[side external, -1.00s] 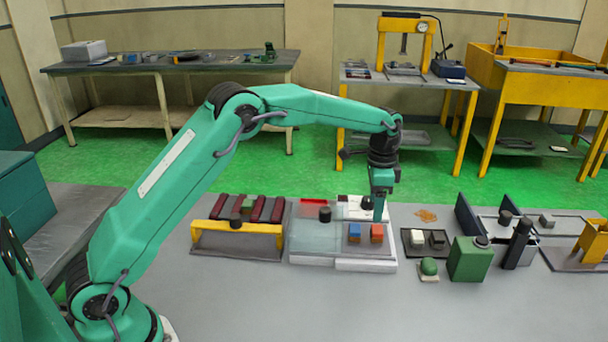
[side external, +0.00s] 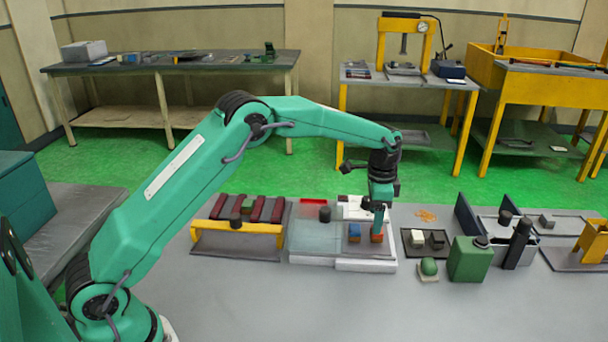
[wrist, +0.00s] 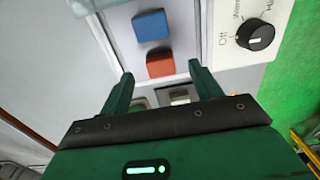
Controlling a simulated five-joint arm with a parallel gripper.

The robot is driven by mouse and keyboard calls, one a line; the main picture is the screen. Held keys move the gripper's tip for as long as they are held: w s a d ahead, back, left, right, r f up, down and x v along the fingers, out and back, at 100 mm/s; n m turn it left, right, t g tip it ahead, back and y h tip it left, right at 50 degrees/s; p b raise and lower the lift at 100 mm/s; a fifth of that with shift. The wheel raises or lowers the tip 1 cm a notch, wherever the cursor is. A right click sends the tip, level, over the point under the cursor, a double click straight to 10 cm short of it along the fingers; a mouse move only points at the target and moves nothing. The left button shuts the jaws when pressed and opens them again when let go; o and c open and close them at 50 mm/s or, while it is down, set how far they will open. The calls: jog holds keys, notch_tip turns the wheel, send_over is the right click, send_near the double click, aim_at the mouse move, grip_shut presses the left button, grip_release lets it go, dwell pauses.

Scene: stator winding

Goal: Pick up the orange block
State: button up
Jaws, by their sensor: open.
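The orange block (side external: 377,239) sits on the pale grey surface of the low machine, just right of the blue block (side external: 354,232). In the wrist view the orange block (wrist: 160,63) lies beyond and between my two fingertips, with the blue block (wrist: 150,25) behind it. My gripper (side external: 379,224) points down just above the orange block and partly covers its top in the side view. In the wrist view my gripper (wrist: 161,75) is open with nothing between its fingers. I cannot tell the exact height left between fingertips and block.
A black dial knob (wrist: 256,37) on a white panel stands beside the block surface. A black tray (side external: 426,243) with a light and a dark block is to the right. A green box (side external: 469,260) stands farther right. The front of the grey bench is clear.

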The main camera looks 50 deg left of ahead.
jog(key=shift+d+f, duration=0.1)
jog(key=shift+f, duration=2.2)
jog(key=c, duration=1.1)
jog(key=shift+r, duration=0.15)
jog(key=shift+r, duration=0.5)
jog(key=r, duration=0.3)
jog(key=shift+d+r, duration=0.1)
jog(key=shift+d, duration=0.1)
jog(key=s+d+r, duration=0.2)
jog(key=d, duration=0.1)
jog(key=s+d+r, duration=0.2)
jog(key=d, duration=0.1)
jog(key=s+d+r, duration=0.2)
jog(key=s+d, duration=0.1)
jog(key=shift+r, duration=0.3)
